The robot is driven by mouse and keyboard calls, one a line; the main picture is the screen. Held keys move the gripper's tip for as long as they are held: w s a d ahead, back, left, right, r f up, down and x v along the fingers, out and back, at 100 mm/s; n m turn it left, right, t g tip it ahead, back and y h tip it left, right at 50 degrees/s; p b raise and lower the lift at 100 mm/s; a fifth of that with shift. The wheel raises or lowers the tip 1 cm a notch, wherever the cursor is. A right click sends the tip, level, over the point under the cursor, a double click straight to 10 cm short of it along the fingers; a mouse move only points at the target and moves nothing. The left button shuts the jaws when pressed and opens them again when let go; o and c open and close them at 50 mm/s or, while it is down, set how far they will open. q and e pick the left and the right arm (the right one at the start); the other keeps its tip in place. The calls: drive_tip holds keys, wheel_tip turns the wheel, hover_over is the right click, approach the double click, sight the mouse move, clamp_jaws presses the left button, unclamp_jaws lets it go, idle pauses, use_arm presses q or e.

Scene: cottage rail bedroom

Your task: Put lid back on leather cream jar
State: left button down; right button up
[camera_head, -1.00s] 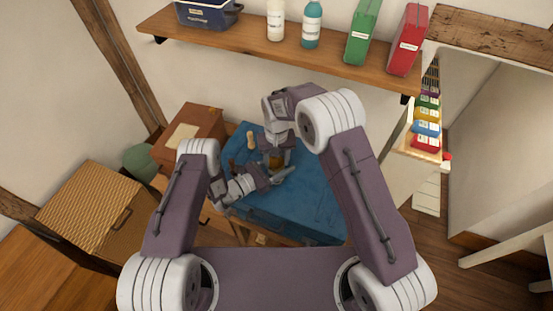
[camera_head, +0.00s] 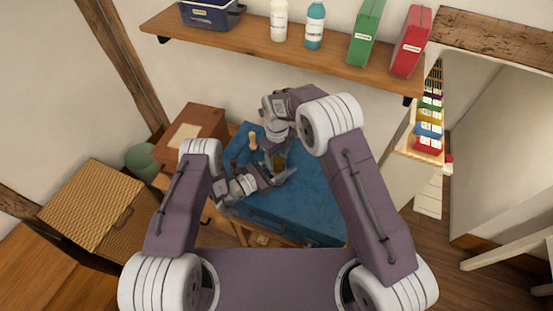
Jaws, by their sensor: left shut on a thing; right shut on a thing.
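The leather cream jar (camera_head: 279,163) shows as a small amber-brown shape above the blue surface (camera_head: 300,205). My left gripper (camera_head: 280,178) comes in from the lower left and is shut on it. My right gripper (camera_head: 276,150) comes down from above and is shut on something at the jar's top. That thing is hidden by the gripper, so I cannot make out the lid or tell whether it touches the jar.
A small pale wooden-handled item (camera_head: 253,141) stands on the blue surface behind my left arm. A brown box (camera_head: 190,135) is at its left. A wall shelf (camera_head: 280,57) with bottles and binders runs above. The blue surface's right front is clear.

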drive_tip(key=o, duration=1.3)
drive_tip(key=shift+r, duration=2.25)
drive_tip(key=shift+c, duration=0.3)
